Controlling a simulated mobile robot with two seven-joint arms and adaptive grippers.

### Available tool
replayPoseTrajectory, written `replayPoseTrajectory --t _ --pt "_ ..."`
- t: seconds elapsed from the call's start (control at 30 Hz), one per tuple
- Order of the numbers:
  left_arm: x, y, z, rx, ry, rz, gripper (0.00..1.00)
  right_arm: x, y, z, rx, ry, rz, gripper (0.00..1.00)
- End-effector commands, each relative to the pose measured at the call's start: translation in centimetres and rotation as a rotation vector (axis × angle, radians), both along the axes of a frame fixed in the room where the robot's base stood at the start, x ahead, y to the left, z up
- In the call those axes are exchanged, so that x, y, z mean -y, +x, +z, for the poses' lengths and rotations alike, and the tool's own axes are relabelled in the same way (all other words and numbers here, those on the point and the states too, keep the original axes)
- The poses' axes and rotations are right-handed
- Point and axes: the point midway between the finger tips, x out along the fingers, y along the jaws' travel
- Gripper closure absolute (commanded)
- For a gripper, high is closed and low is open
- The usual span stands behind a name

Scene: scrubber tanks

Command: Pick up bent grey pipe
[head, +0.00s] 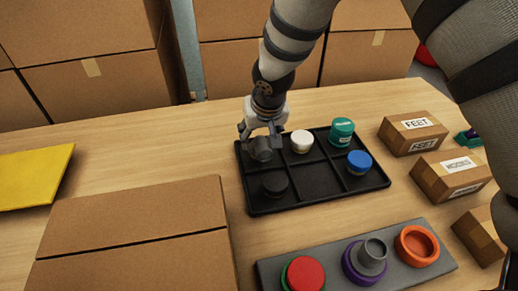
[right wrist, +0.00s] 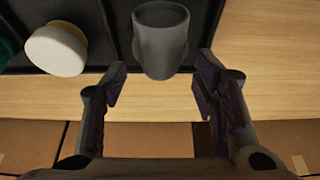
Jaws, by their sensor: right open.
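The bent grey pipe (head: 261,151) is in the back left compartment of the black tray (head: 318,206), partly hidden by my right gripper (head: 262,131). In the right wrist view the pipe (right wrist: 161,42) shows its round open end at the top, and its lower end is close to the gap between my fingertips (right wrist: 161,86). My right gripper is open, with one finger on each side and visible space between each finger and the pipe. It is not closed on anything. My left gripper is not in view.
The tray also holds a white-capped jar (head: 301,141), a teal jar (head: 342,132), a blue cap (head: 359,162) and a dark part (head: 274,184). In front stands a grey board (head: 330,268) with coloured rings. Cardboard boxes (head: 413,134) stand right; a large carton (head: 135,235) stands left.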

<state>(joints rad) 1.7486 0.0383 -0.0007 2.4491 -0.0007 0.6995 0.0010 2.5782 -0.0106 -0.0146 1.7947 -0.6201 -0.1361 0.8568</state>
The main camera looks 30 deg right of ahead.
Motion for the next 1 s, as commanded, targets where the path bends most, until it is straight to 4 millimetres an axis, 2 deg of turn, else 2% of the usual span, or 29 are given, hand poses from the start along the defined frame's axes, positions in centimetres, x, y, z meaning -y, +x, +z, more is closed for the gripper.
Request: replayPoseTrajectory --t 0.03,0.23,0.47,0.8,0.87,0.97,1.0 --pt "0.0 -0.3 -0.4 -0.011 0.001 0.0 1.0 0.1 0.1 -1.1 -0.007 -0.001 0.001 0.46" --pt "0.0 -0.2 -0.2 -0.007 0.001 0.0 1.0 0.1 0.3 -0.8 0.0 0.0 0.001 0.48" --pt "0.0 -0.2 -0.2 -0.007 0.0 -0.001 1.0 0.1 0.3 -0.8 0.0 0.0 0.001 1.0" --pt "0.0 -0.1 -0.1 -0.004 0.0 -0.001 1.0 0.1 0.3 -0.3 0.002 0.0 0.0 1.0" --pt "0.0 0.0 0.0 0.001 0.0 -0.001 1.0 0.1 0.4 0.4 0.005 0.002 -0.001 1.0" --pt "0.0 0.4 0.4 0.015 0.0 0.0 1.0 0.1 0.4 2.6 0.009 0.002 -0.002 1.0" --pt "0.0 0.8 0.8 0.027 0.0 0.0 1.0 -0.2 -0.1 3.7 0.009 0.0 0.002 1.0"
